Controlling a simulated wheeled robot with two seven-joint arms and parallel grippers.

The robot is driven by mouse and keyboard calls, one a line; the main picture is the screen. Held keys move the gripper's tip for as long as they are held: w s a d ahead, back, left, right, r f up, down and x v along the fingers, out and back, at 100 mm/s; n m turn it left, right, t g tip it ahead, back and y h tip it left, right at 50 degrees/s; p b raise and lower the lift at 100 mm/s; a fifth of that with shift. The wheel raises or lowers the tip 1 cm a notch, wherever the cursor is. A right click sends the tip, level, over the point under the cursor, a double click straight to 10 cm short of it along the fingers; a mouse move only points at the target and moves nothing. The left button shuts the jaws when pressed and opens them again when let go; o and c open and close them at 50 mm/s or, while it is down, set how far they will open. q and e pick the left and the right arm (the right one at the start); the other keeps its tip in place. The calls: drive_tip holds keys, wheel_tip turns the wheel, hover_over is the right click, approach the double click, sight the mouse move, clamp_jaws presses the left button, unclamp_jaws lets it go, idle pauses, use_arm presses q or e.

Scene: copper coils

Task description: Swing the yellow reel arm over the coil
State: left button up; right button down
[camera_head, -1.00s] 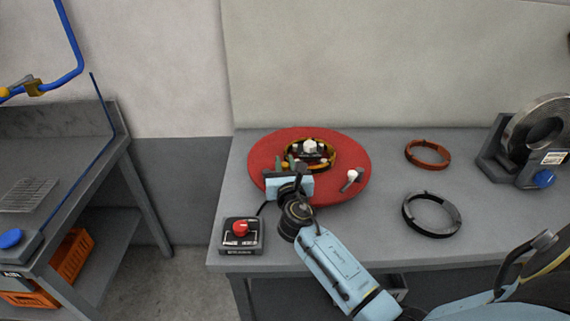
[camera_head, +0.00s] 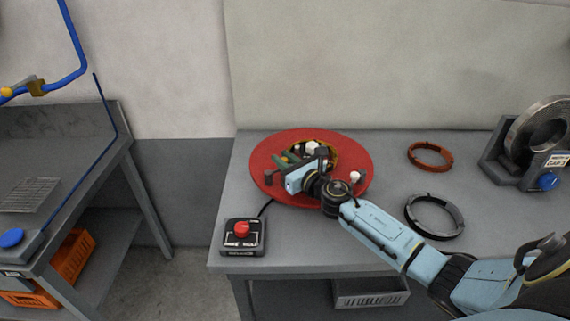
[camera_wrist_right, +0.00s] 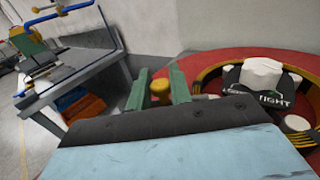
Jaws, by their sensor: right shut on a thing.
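A red round turntable (camera_head: 262,182) lies on the grey table with a copper-coloured coil ring (camera_head: 336,158) at its middle. The coil also shows in the right wrist view (camera_wrist_right: 213,72), around a dark hub with a white knob (camera_wrist_right: 262,73). My right gripper (camera_head: 289,157) is over the left part of the turntable, left of the hub. In the right wrist view its green fingers are shut on a yellow knob (camera_wrist_right: 160,91). The rest of the reel arm is hidden or not clear. My left gripper is not in view.
A red button box (camera_head: 242,237) stands at the table's front left. An orange ring (camera_head: 430,156) and a black ring (camera_head: 434,216) lie to the right. A machine with a metal reel (camera_head: 540,125) stands far right. A second bench (camera_head: 70,160) is on the left.

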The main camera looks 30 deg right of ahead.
sight(284, 158)
drive_tip(key=shift+y, duration=0.4)
drive_tip(key=c, duration=1.3)
unclamp_jaws()
drive_tip(key=shift+c, duration=0.2)
wheel_tip(284, 158, up, 10)
drive_tip(key=p, duration=0.6)
